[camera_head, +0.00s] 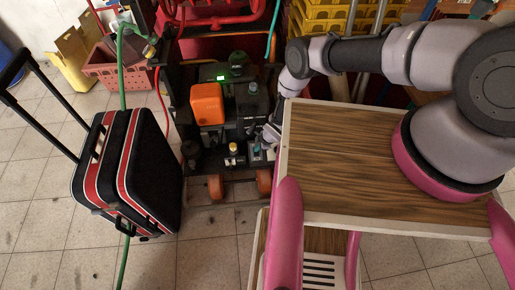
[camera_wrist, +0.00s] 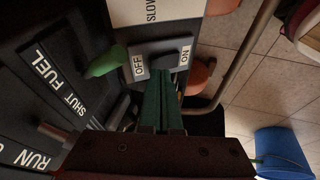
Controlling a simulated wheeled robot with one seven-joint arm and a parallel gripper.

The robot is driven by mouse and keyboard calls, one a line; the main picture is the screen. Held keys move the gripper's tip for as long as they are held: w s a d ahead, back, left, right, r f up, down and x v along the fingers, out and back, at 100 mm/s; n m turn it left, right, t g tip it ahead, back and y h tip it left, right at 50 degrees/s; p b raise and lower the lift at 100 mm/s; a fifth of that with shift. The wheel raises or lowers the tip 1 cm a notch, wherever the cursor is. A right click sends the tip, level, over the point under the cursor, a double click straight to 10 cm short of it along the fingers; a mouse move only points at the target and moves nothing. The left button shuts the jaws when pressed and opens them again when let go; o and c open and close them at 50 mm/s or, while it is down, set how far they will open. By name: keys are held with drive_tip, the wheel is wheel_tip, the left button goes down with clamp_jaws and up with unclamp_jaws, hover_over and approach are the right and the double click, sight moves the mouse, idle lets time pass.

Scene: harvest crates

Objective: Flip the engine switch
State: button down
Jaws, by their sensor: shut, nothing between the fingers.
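The engine switch (camera_wrist: 172,61) shows in the wrist view as a dark rocker on a light plate marked OFF at its left and ON at its right. Its exact tilt is hard to tell. My gripper (camera_wrist: 163,80) is shut and empty, with its green fingers just below the switch. I cannot tell whether the tips touch it. In the head view the dark engine unit (camera_head: 240,105) stands left of the wooden-topped table, and my gripper (camera_head: 262,145) is at its right front side, small and partly hidden.
In the wrist view a green lever (camera_wrist: 106,62) lies close left of the switch, near FUEL and SHUT labels. A metal tube (camera_wrist: 240,62) runs at the right. In the head view a black suitcase (camera_head: 128,165) stands left of the engine, and the table (camera_head: 340,150) is at right.

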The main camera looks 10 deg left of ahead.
drive_tip(key=shift+w+f, duration=0.1)
drive_tip(key=shift+w+f, duration=0.15)
drive_tip(key=shift+w, duration=0.15)
drive_tip(key=shift+s, duration=0.1)
drive_tip(key=shift+s+d, duration=0.15)
drive_tip(key=shift+s, duration=0.6)
